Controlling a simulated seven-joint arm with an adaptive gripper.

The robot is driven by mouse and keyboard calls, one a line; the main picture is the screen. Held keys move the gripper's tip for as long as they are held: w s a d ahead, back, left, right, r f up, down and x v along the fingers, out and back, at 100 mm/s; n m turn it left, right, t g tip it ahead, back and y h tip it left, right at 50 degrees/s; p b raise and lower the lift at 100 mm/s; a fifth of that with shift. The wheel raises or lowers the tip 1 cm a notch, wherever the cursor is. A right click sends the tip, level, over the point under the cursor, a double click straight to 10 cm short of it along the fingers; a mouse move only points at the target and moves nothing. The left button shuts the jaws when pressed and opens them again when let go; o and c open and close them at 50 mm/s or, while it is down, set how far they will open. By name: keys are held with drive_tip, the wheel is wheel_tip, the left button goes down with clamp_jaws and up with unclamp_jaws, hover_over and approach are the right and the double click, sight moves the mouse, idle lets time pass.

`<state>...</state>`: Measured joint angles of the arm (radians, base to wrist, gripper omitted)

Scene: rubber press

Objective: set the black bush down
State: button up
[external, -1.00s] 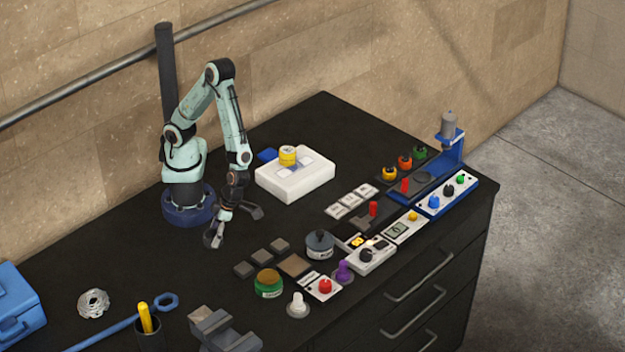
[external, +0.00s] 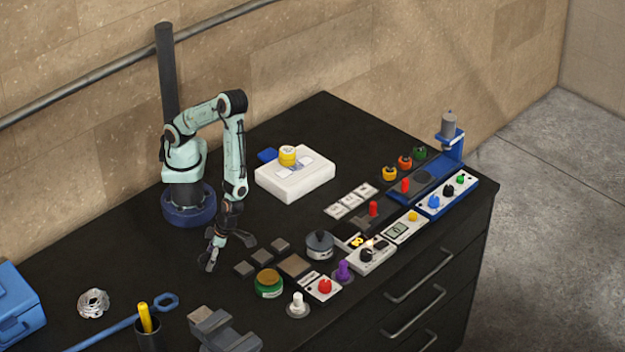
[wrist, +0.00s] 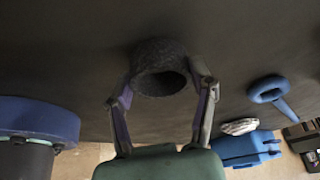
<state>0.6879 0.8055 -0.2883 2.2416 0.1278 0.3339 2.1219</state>
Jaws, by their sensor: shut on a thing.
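The black bush (wrist: 158,52) is a dark, rough-surfaced ring with an open bore, seen in the wrist view. My gripper (wrist: 160,76) has one finger on each side of it and is shut on it. In the external view my gripper (external: 230,253) points down low over the dark bench top, in front of my base. The bush cannot be made out there against the dark bench. I cannot tell whether it touches the bench.
Dark square pads (external: 262,257) lie just right of my gripper. A green-and-brown jar (external: 268,283), a grey vice (external: 225,330) and a blue wrench (external: 120,325) are nearer the front. A white box (external: 295,182) stands behind. Bare bench lies left of my gripper.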

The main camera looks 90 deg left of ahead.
drive_tip(key=o, duration=1)
drive_tip(key=shift+f, duration=0.1)
drive_tip(key=shift+c, duration=0.2)
drive_tip(key=v, duration=1.2)
drive_tip(key=shift+r, duration=0.25)
drive_tip(key=w+a+r+n+t, duration=0.1)
drive_tip(key=w+a+r+n, duration=0.2)
drive_tip(key=a+n, duration=0.35)
drive_tip(key=w+a+r+n+t, duration=0.2)
drive_tip(key=a+r+n, duration=0.25)
drive_tip(key=n, duration=0.35)
drive_tip(key=s+a+r+n, duration=0.2)
drive_tip(key=a+n, duration=0.5)
drive_tip(key=n, duration=0.4)
drive_tip(key=s+a+r+n+t+y, duration=0.1)
drive_tip(key=s+a+r+n, duration=0.2)
drive_tip(key=a+n, duration=0.4)
drive_tip(key=n, duration=0.4)
drive_tip(key=shift+s+a, duration=0.35)
drive_tip(key=shift+s, duration=0.05)
